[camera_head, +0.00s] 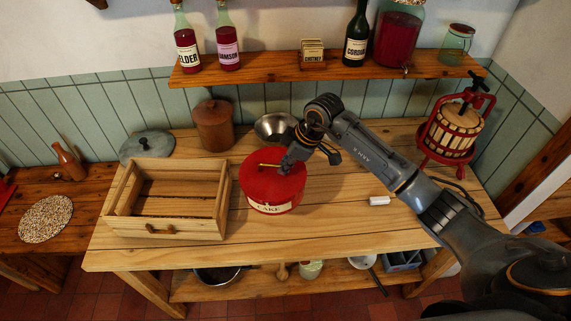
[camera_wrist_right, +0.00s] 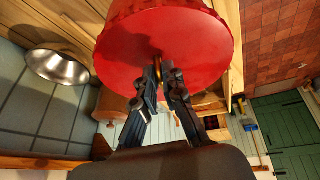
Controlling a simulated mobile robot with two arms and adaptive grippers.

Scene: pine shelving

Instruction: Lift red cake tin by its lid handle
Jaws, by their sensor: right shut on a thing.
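The red cake tin (camera_head: 272,190) is round, with a pale "CAKE" label on its front. It is upright at the middle of the wooden table, right of the wooden crate. I cannot tell whether its base touches the tabletop. Its brass lid handle (camera_head: 268,166) shows on top. My right gripper (camera_head: 285,164) reaches in from the right and is shut on the handle. In the right wrist view, the red lid (camera_wrist_right: 165,45) fills the top centre, and the fingers close around the handle, partly hiding it. My left gripper is not in view.
An open wooden crate (camera_head: 122,218) stands close on the left. A metal bowl (camera_head: 270,126) and a brown lidded crock (camera_head: 213,126) are behind. A red fruit press (camera_head: 452,128) stands at the back right. A small white block (camera_head: 379,201) lies to the right. A bottle shelf (camera_head: 320,68) runs above.

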